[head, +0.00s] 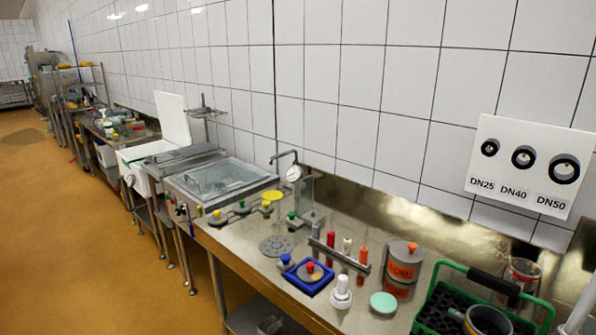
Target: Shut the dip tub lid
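The dip tub (132,158) is a white open-topped tub on a metal stand, to the left along the wall, beyond the glass-topped steel unit. Its white lid (173,118) stands open, upright and leaning slightly back at the wall side of the tub. The inside of the tub is only partly visible. Neither of my grippers shows in the head view, so nothing of mine is seen touching the lid or the tub.
A steel bench (250,244) with coloured knobs and small parts fills the foreground. A green crate (440,268) stands at right. A steel unit with a glass top (215,178) sits beside the tub. The ochre floor (75,230) at left is clear.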

